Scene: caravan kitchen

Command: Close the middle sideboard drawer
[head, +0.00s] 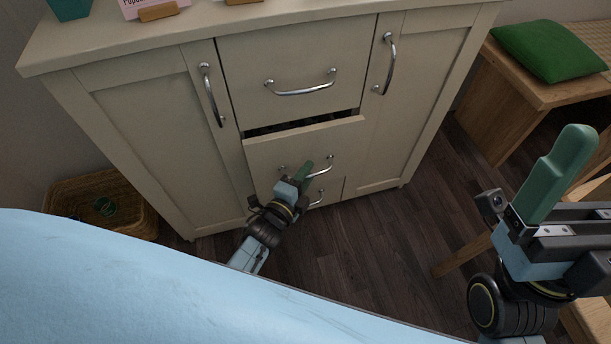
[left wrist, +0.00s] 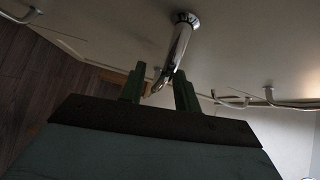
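The middle drawer (head: 275,150) of the cream sideboard stands a little open, with a dark gap above its front. Its chrome handle (head: 324,171) is partly hidden by my left gripper (head: 297,176), which is at the drawer front. In the left wrist view the two green fingers of my left gripper (left wrist: 160,90) are apart, with the chrome handle (left wrist: 178,48) running down between them. Clear room shows beside the bar, so the fingers do not look clamped. My right gripper (head: 555,175) is at the right, away from the sideboard; its finger gap is not clear.
The top drawer (head: 300,65) looks shut. The lower drawer (head: 328,190) is mostly hidden. Cupboard doors flank the drawers. A wicker basket (head: 95,200) stands at the left. A wooden bench (head: 520,95) with a green cushion (head: 552,50) is at the right. Dark floor (head: 400,235) lies clear in front.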

